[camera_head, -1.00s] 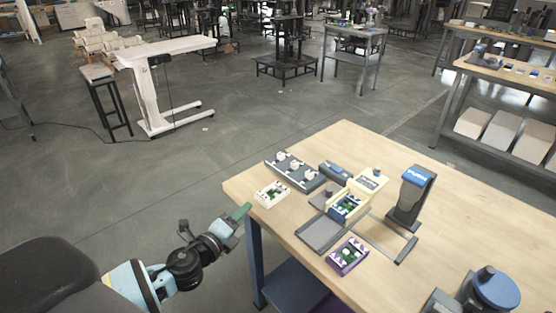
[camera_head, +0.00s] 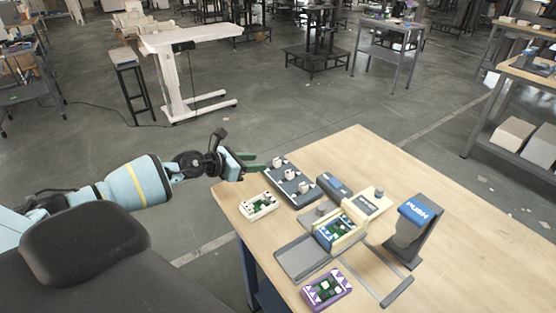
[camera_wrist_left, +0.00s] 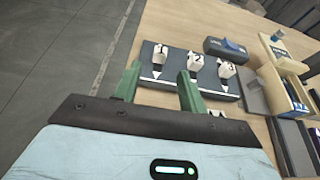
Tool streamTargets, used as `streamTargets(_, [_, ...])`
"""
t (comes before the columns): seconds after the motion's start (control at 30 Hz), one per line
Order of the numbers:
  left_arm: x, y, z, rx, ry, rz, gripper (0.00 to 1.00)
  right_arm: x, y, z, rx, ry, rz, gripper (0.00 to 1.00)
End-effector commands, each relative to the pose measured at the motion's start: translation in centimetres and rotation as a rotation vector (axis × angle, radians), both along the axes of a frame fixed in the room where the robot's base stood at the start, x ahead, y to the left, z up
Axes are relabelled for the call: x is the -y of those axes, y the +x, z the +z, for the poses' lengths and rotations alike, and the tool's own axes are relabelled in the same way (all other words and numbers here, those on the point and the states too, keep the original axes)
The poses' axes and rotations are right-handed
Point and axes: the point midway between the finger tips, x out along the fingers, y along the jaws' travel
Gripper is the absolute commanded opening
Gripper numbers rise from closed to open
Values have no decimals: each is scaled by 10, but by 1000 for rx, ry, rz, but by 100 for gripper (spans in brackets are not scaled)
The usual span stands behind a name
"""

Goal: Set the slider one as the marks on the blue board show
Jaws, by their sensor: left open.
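The dark slider board (camera_head: 290,185) lies at the table's far left edge with three white numbered knobs. Slider one (camera_head: 277,163) is the farthest knob; in the left wrist view it is the leftmost knob, marked 1 (camera_wrist_left: 160,53). My left gripper (camera_head: 252,165) is open and empty beside the slider board's far left end. In the left wrist view its green fingers (camera_wrist_left: 157,88) flank slider one in the picture, with the knob beyond the tips. The blue board (camera_head: 335,230) sits in a cream holder; its marks are too small to read. My right gripper is not in view.
A white board (camera_head: 258,205) lies near the slider board, and a purple board (camera_head: 327,288) nearer the front. A grey-blue case (camera_head: 333,184), a grey tray (camera_head: 305,258) and a dark stand with a blue top (camera_head: 413,225) crowd the table. Its far part is clear.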

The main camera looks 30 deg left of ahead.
Motion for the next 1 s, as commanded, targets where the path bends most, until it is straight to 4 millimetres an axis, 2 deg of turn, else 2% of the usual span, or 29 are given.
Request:
streamTargets(0.17, [5,11,-5,1,-4,0,42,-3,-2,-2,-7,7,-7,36])
streamTargets(0.6, [26,60,-29,-1,-5,1,42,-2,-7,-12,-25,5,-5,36])
streamTargets(1.0, [28,66,-30,0,-2,0,42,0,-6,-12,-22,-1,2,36])
